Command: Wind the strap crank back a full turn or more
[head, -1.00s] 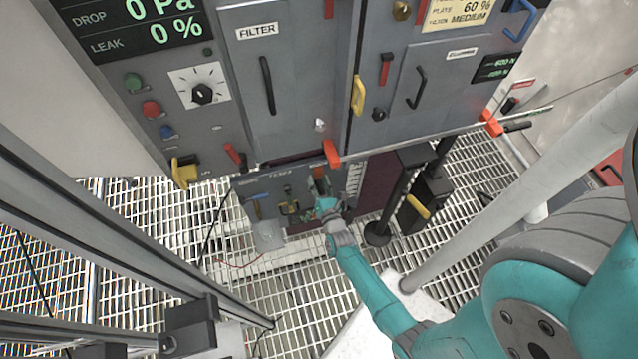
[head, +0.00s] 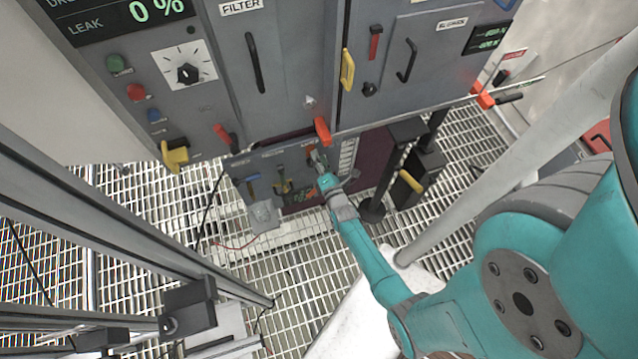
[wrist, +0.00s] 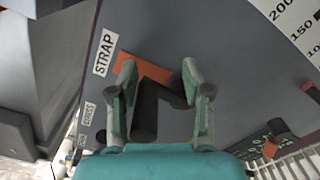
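The strap crank (wrist: 148,108) is a black handle with an orange part (wrist: 140,68) behind it, beside a white STRAP label (wrist: 105,52) on a grey panel. My gripper (wrist: 160,70) is open in the wrist view, its two fingers spread either side of the black handle. The handle lies nearer the left finger; I cannot tell whether it touches. In the head view my gripper (head: 316,156) is at the upper right of the low panel (head: 262,172), where my own arm and fingers hide most of the crank.
Above hangs a grey cabinet with an orange lever (head: 322,130) close over my gripper and a yellow handle (head: 347,70). A black post (head: 388,180) stands to the right of the panel. A white scale (wrist: 295,30) shows at the wrist view's upper right. Grating covers the floor.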

